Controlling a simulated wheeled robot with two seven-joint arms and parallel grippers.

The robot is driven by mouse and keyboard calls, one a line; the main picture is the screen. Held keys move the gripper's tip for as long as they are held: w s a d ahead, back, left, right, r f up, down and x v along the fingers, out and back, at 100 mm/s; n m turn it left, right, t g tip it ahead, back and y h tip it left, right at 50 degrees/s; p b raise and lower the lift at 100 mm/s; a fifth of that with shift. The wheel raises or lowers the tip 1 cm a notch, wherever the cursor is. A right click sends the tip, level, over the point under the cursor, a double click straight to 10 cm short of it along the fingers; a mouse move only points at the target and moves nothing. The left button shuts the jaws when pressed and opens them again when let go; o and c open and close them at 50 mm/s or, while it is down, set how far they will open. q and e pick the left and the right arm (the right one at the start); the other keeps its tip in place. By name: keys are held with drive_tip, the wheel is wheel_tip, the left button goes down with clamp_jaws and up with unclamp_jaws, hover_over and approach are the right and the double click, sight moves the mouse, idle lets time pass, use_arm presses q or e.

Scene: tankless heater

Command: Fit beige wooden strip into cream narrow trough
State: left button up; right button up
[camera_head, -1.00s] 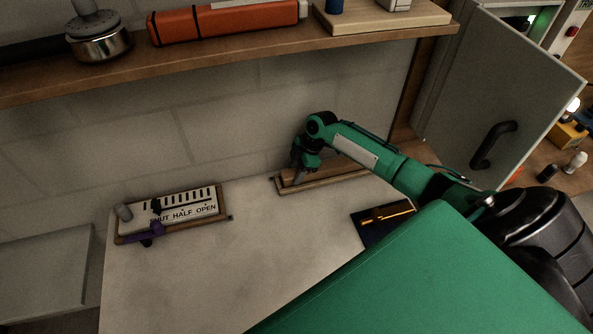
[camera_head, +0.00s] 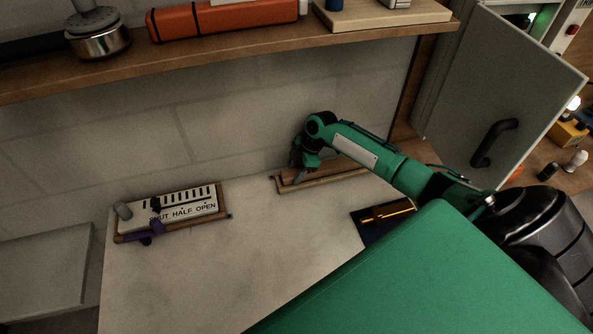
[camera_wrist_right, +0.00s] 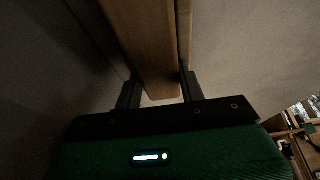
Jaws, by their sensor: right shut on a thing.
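The beige wooden strip (camera_head: 338,163) is at the back of the counter, partly hidden by my right arm. The cream narrow trough (camera_head: 318,184) lies there against the wall, and the strip is over or in it; I cannot tell how deep it sits. My right gripper (camera_head: 299,174) is at the strip's left part. In the right wrist view, the strip (camera_wrist_right: 147,48) runs between the two fingers of my right gripper (camera_wrist_right: 160,90), which is shut on it. A narrow wooden edge shows beside the strip there. My left gripper is out of view.
A lever panel marked SHUT HALF OPEN (camera_head: 182,209) is at the left. A dark blue mat (camera_head: 372,235) with a shiny orange-brown piece lies right of centre. A wooden shelf (camera_head: 230,55) runs above. An open grey door (camera_head: 480,75) stands at the right. The counter's middle is clear.

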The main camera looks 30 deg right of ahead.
drive_tip(key=shift+f, duration=0.15)
drive_tip(key=o, duration=1.3)
drive_tip(key=shift+c, duration=0.2)
drive_tip(key=shift+f, duration=0.1)
drive_tip(key=shift+s+a, duration=0.1)
drive_tip(key=shift+s, duration=0.05)
drive_tip(key=p+v, duration=1)
drive_tip(key=v, duration=0.4)
drive_tip(key=shift+w, duration=0.25)
